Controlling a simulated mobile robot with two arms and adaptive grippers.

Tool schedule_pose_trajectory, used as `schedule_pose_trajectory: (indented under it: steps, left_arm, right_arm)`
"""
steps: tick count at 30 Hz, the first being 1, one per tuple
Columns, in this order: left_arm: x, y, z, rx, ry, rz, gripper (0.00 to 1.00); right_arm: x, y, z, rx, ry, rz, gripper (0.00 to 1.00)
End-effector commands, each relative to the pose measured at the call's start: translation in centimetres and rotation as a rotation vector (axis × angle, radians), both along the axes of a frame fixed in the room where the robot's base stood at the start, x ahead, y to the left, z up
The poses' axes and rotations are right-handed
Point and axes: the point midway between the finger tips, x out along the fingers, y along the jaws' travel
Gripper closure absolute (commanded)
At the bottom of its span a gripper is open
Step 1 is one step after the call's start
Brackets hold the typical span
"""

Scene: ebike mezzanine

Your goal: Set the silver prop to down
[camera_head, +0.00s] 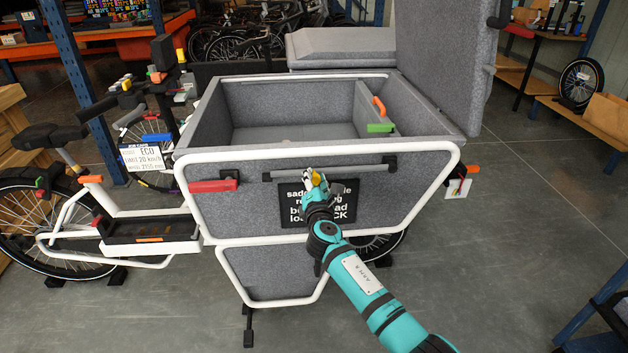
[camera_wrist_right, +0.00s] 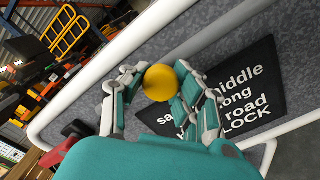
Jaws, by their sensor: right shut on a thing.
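A silver-grey bar (camera_head: 350,171), which looks like the prop, lies nearly level across the front of the grey cargo box (camera_head: 240,154), just under its white rim. Its right end meets a dark fitting. My right gripper (camera_head: 314,178) is in front of the bar, above a black sign with white lettering (camera_head: 345,203). In the right wrist view its fingers are closed around a round yellow knob (camera_wrist_right: 158,83). Whether the knob is joined to the bar is hidden by the gripper. My left gripper is not in view.
The box's grey lid (camera_head: 435,60) stands raised at the right. A red grip (camera_head: 213,186) sticks out at the box's left front, and an orange one (camera_head: 473,169) at the right. A display card (camera_head: 143,157) stands at left.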

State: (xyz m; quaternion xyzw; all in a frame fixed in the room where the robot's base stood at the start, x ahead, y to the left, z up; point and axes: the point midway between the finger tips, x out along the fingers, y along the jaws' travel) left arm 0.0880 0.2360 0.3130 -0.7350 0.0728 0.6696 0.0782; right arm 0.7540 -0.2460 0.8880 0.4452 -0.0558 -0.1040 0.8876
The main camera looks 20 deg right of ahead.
Motion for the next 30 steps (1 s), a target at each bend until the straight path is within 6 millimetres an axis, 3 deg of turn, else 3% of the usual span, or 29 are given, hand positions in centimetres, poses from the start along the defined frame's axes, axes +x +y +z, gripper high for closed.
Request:
schedule_pose_trajectory:
  steps: [1,9,10,16,25,30]
  left_arm:
    - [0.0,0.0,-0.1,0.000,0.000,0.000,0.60]
    - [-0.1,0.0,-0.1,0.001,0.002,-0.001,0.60]
    - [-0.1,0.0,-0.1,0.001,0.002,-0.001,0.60]
    - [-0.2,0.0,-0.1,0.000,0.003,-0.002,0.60]
    - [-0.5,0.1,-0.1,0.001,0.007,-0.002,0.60]
    - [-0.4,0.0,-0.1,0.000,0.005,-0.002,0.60]
  right_arm:
    - [-0.2,0.2,-1.0,-0.004,0.017,0.002,1.00]
    - [-0.3,0.3,-1.3,-0.002,0.021,0.003,1.00]
    - [-0.3,0.3,-1.3,-0.002,0.021,0.003,0.71]
    - [-0.2,0.2,-1.1,-0.001,0.017,0.002,0.46]
    - [-0.3,0.1,-0.7,-0.001,0.011,0.001,0.46]
    - [-2.1,0.5,-0.8,0.000,0.012,0.002,0.46]
